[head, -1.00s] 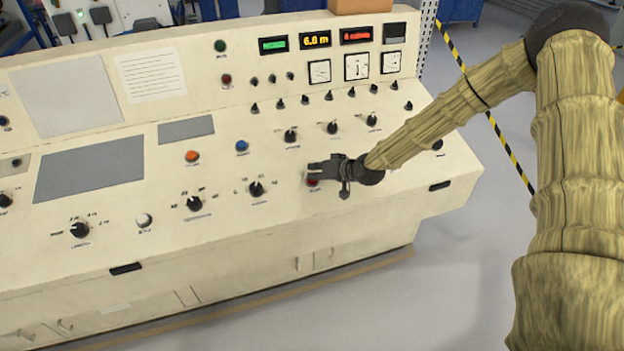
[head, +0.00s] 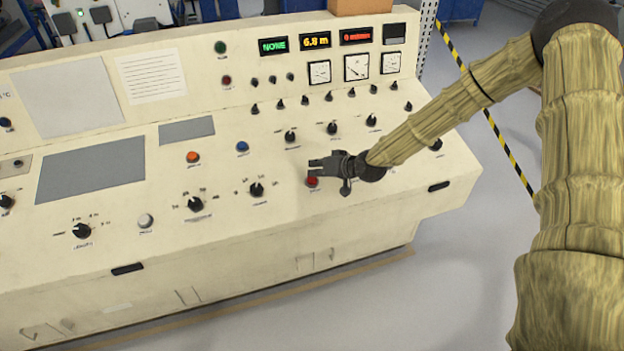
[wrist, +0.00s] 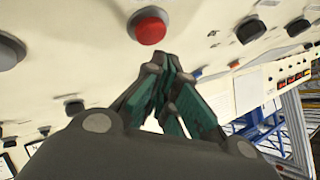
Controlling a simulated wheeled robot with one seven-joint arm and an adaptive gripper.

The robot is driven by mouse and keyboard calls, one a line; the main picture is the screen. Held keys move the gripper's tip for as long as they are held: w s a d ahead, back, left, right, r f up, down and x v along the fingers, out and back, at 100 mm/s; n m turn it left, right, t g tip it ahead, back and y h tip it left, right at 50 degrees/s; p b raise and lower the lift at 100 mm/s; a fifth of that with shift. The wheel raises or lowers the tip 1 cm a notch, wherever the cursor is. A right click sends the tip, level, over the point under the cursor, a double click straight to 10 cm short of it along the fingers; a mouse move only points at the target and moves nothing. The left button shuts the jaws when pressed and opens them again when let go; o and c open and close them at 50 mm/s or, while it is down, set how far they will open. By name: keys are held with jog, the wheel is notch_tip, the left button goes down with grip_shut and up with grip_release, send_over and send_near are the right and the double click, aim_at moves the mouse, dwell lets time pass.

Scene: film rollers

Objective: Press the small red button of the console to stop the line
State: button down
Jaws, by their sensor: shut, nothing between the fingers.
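The cream console (head: 250,215) fills the left and middle of the head view. The small red button (head: 312,182) is on its sloping desk, towards the right front. In the wrist view the red button (wrist: 150,28) shows whole, in a grey ring, just beyond my fingertips. My gripper (head: 312,167) is over the desk right by the button. In the wrist view my gripper (wrist: 158,60) has its fingers together with nothing between them. A gap seems to lie between the fingertips and the button; I cannot tell how wide.
Several black knobs (head: 257,189), an orange button (head: 193,157), a blue button (head: 242,147) and a white button (head: 146,221) sit on the desk. Lit displays (head: 315,39) and dials (head: 357,67) are on the upright panel. A dark red button (head: 227,80) is also there.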

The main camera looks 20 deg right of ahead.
jog(key=r+p, duration=0.1)
jog(key=r, duration=0.1)
jog(key=s+r+p, duration=0.1)
jog(key=r, duration=0.1)
jog(key=shift+r, duration=0.2)
dwell(0.8)
